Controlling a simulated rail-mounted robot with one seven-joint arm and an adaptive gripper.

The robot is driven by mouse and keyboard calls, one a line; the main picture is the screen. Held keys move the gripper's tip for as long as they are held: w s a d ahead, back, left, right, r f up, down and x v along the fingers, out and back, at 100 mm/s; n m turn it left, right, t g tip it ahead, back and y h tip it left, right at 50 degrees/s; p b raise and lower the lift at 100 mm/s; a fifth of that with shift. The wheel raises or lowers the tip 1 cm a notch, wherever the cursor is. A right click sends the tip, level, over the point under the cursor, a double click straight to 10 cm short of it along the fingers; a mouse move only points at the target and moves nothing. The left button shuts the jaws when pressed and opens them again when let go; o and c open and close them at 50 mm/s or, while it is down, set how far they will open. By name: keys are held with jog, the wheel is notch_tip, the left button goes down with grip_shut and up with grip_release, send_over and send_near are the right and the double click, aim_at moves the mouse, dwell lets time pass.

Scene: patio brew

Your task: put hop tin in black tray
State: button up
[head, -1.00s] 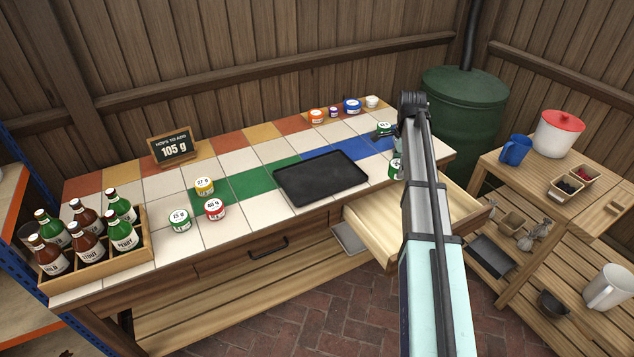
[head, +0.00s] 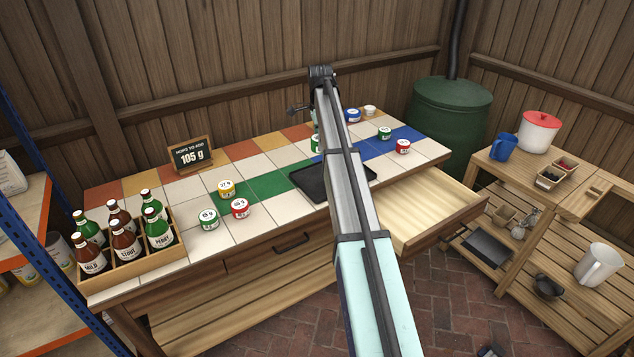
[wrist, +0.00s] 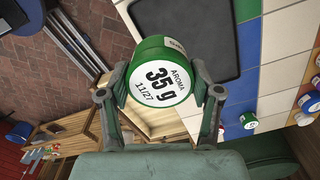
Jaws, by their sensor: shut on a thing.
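My gripper (wrist: 162,98) is shut on a green hop tin (wrist: 160,75) with a white lid reading "AROMA 35 g". In the head view the held tin (head: 316,143) shows at the left of my arm, above the bench and behind the tray, its right part hidden. The black tray (head: 308,182) lies on the tiled bench, its right part largely covered by my arm. In the wrist view the tray (wrist: 200,35) lies just beyond the tin. I see nothing in the visible part of the tray.
Yellow (head: 226,188), green (head: 208,218) and red (head: 240,208) tins stand left of the tray. Another green tin (head: 384,133) and a red tin (head: 403,146) stand right. An open drawer (head: 430,210) juts out. A bottle crate (head: 128,260) and sign (head: 191,154) stand left.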

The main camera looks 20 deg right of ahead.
notch_tip(320, 180, down, 18)
jog(key=p, duration=0.3)
jog(key=shift+d+f, duration=0.1)
jog(key=shift+f, duration=0.1)
jog(key=shift+f, duration=0.1)
jog(key=o, duration=1.1)
notch_tip(320, 180, up, 12)
jog(key=b, duration=0.2)
jog(key=shift+b, duration=0.3)
